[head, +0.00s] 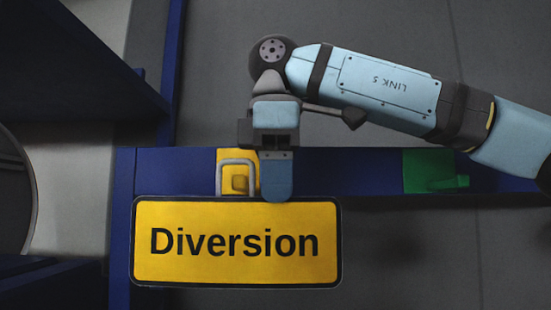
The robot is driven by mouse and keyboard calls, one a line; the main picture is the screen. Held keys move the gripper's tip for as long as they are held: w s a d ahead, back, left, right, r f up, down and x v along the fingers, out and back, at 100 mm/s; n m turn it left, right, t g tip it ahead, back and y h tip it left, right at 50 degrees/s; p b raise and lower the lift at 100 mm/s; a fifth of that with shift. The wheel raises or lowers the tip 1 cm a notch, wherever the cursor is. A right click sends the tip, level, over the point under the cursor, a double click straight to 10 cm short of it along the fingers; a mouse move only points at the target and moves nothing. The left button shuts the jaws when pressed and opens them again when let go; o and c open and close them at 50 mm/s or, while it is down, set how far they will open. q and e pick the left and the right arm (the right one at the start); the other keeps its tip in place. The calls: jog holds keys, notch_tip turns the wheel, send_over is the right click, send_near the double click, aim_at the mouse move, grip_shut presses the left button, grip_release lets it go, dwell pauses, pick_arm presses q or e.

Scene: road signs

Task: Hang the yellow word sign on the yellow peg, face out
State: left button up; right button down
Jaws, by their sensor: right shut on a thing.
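The yellow word sign (236,242) reads "Diversion" in black, faces me and looks about level. A grey metal loop (219,178) stands up from its top edge. The yellow peg (238,181) on its yellow patch (227,156) shows through the loop. The loop frames the peg in this view; I cannot tell whether it is over the peg or in front of it. My right gripper (276,187) is shut on the sign at its top edge, just right of the loop. My left gripper is not in view.
A blue rail (350,170) runs across behind the sign and carries the yellow patch. A green peg (452,182) on a green patch (418,165) sits farther right on it. A blue post (121,225) stands at the left. Dark blue structures fill the far left.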

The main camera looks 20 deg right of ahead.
jog(key=shift+w+d+f+b, duration=0.1)
jog(key=shift+w+b, duration=0.15)
jog(key=shift+b, duration=0.1)
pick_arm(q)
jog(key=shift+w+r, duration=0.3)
pick_arm(e)
jog(key=shift+w, duration=0.1)
pick_arm(q)
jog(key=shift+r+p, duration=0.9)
jog(key=shift+p, duration=0.1)
pick_arm(e)
jog(key=shift+w+d, duration=0.2)
jog(key=shift+w, duration=0.55)
jog(key=shift+w+d, duration=0.25)
jog(key=shift+w, duration=0.55)
jog(key=shift+w+d, duration=0.2)
jog(key=shift+w, duration=0.55)
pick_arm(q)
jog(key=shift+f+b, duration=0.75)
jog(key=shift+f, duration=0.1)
pick_arm(e)
jog(key=shift+f, duration=0.8)
jog(key=c, duration=1)
grip_release()
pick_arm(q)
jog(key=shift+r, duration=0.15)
